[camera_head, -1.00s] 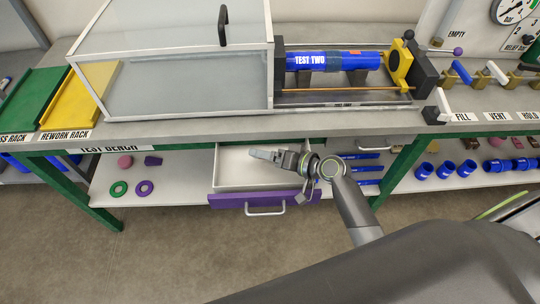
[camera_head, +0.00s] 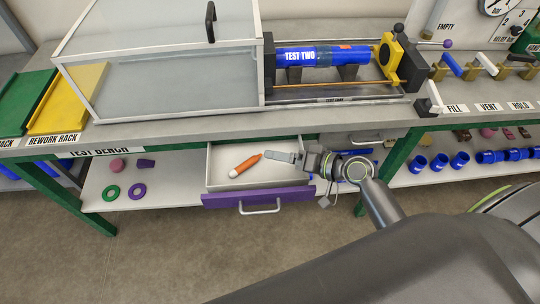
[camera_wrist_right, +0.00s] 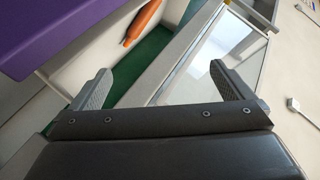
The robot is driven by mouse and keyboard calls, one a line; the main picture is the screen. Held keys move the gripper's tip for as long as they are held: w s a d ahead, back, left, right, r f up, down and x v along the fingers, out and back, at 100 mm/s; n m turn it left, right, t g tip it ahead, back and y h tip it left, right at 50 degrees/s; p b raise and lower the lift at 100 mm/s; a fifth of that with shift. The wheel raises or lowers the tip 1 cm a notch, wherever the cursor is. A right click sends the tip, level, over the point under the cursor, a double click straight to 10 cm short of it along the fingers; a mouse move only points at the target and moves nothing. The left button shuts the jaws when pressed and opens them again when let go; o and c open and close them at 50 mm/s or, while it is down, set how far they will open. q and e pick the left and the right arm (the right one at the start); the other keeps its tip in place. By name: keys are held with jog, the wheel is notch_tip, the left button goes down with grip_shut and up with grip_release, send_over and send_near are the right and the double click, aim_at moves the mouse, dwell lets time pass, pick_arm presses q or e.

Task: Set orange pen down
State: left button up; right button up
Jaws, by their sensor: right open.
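The orange pen (camera_head: 246,165) with a white end lies slanted inside the open drawer (camera_head: 212,165) under the bench. It also shows at the top of the right wrist view (camera_wrist_right: 142,22), beyond the fingers. My right gripper (camera_head: 280,156) is just right of the pen, over the drawer, and looks clear of it. In the right wrist view its two fingers (camera_wrist_right: 165,75) are spread wide with nothing between them. My left gripper is in neither current view.
The drawer has a purple front (camera_head: 258,197). The bench top above carries a clear-lidded box (camera_head: 160,85) and a blue TEST TWO pipe (camera_head: 320,56) in a fixture. Blue pipe pieces (camera_head: 440,162) stand on the lower shelf at right. Rings (camera_head: 111,193) lie at left.

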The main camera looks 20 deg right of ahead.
jog(key=v, duration=0.4)
jog(key=shift+s+d+r, duration=0.1)
jog(key=shift+s+d, duration=0.05)
jog(key=shift+s, duration=0.05)
dwell(0.4)
